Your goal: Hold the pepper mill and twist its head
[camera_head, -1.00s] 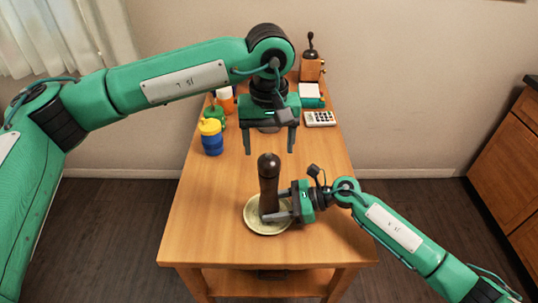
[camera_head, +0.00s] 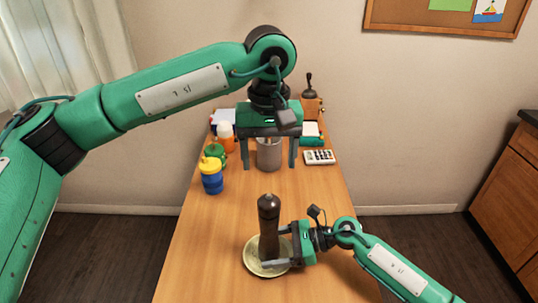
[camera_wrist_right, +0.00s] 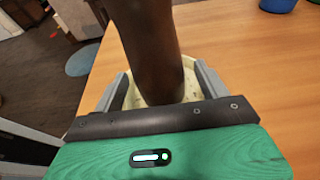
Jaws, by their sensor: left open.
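The dark brown pepper mill (camera_head: 269,228) stands upright on a cream plate (camera_head: 253,266) near the front of the wooden table. Its lower body also shows in the right wrist view (camera_wrist_right: 155,45). My right gripper (camera_head: 270,247) is low at the mill, with one finger on each side of its lower body. In the right wrist view (camera_wrist_right: 163,88) narrow gaps show between the mill and the fingers. My left gripper (camera_head: 269,167) is open and empty, pointing down, higher than the mill's head and apart from it.
A grey cup (camera_head: 269,155) stands behind, seen between my left fingers. A blue and yellow jar (camera_head: 211,178), a green item (camera_head: 215,150) and an orange and white bottle (camera_head: 226,135) stand at the left edge. A calculator (camera_head: 319,157) and a wooden grinder (camera_head: 310,100) are at the back right.

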